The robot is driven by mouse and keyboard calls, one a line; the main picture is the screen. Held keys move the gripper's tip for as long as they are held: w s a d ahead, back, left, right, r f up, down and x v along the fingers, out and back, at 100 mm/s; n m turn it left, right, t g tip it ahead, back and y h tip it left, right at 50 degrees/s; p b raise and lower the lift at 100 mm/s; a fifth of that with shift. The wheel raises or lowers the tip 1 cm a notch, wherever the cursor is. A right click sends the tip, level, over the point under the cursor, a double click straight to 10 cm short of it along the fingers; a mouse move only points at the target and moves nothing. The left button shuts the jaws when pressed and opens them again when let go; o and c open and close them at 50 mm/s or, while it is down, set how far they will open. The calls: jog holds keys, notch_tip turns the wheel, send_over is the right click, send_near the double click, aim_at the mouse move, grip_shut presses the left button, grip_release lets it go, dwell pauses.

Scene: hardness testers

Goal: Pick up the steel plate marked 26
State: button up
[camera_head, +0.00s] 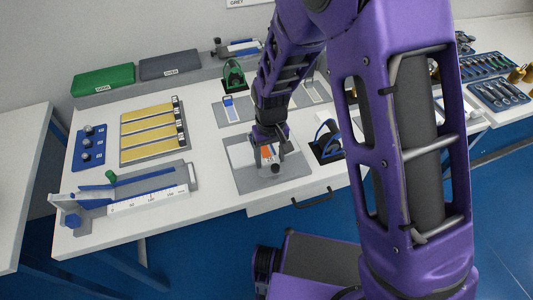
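I cannot read the number 26 on anything, so I cannot tell which piece is the steel plate marked 26. My gripper (272,158) points down over a flat grey board (298,168) near the front edge of the table. A small orange and white item (266,153) shows beside the fingers. I cannot tell whether the fingers touch it or hold anything, because the arm and fingers hide much of that spot.
A tray (122,152) with several yellow strips and end labels lies left. A blue block with knobs (77,150) and a ruler device (145,202) flank it. Green (103,78) and grey (170,65) cases stand behind. A black-based blue device (325,148) is close right.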

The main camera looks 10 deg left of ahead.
grip_shut()
